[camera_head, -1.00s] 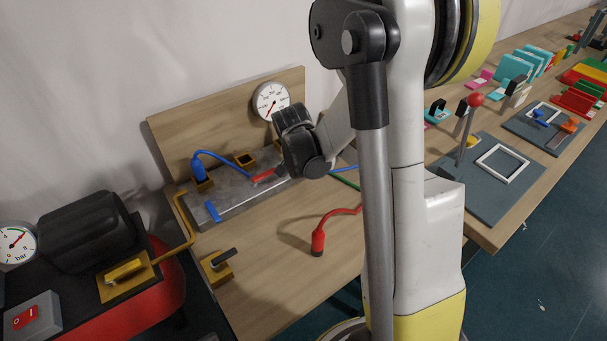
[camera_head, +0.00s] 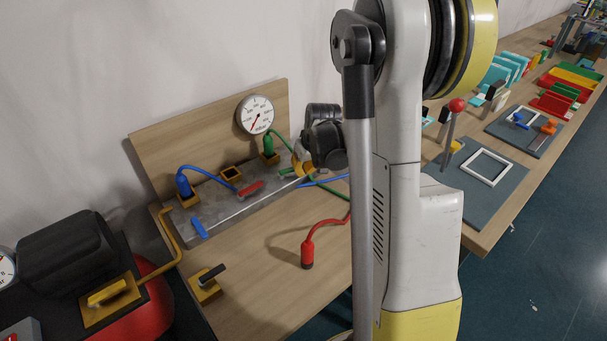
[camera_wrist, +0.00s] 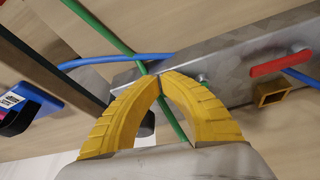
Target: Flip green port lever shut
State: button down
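The green port lever (camera_head: 287,173) shows in the head view at the right end of the grey metal manifold (camera_head: 232,212), close beside my gripper (camera_head: 302,172). In the wrist view, only a small green piece (camera_wrist: 203,78) shows beside the right finger; the rest of the lever is hidden or unclear. My gripper (camera_wrist: 160,75) has its yellow fingertips together, over the manifold's end, with nothing clearly held. A green plug (camera_head: 268,146) with a green hose stands in its port behind the lever.
The red lever (camera_head: 250,188) and blue lever (camera_head: 199,228) sit further left on the manifold. An empty yellow port (camera_head: 231,173) lies behind. A loose red plug (camera_head: 307,254) rests on the bench. A blue hose (camera_wrist: 120,58) and green hose cross near my fingers.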

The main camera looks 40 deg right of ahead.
jog(key=shift+a, duration=0.15)
jog(key=shift+w+a, duration=0.4)
jog(key=shift+a, duration=0.25)
